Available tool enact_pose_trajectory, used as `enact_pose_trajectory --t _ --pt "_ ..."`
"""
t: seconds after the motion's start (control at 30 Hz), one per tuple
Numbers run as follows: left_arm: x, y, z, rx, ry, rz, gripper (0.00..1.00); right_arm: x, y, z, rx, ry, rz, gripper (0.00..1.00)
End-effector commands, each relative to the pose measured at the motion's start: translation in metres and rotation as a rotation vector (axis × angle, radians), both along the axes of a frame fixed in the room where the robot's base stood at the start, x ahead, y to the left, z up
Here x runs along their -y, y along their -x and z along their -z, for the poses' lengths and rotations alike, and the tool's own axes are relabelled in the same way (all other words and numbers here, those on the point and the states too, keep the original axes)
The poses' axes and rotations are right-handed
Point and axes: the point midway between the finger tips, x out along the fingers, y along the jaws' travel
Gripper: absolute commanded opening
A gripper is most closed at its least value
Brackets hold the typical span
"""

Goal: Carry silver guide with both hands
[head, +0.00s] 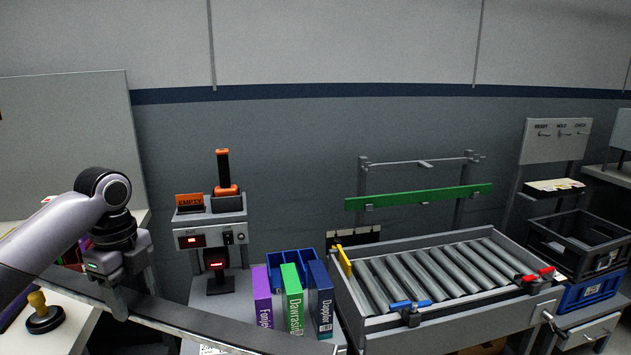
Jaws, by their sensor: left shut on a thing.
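The silver guide (190,316) is a long grey bar. It slants from the lower left down toward the bottom edge of the head view, in front of the books and the grey device. My left gripper (116,290) points down and is shut on the guide near its left end. The guide's right end is near or beyond the bottom edge, so I cannot tell how it is supported there. My right gripper is not in view.
A roller conveyor (540,290) with coloured clamps stands at right, a green bar (420,197) behind it. Books, including a green one (293,300), stand by a blue holder. A grey device (212,235) stands behind. Dark crate (587,262) and blue bin (592,291) are far right.

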Motion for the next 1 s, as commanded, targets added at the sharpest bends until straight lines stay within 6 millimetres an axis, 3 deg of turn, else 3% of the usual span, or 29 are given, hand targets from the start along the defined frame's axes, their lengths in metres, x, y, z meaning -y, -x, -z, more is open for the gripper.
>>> enact_pose_trajectory --t 1.0 --pt "0.064 0.064 0.016 0.001 0.001 -1.146 0.00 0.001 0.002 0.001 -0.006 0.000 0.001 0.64"
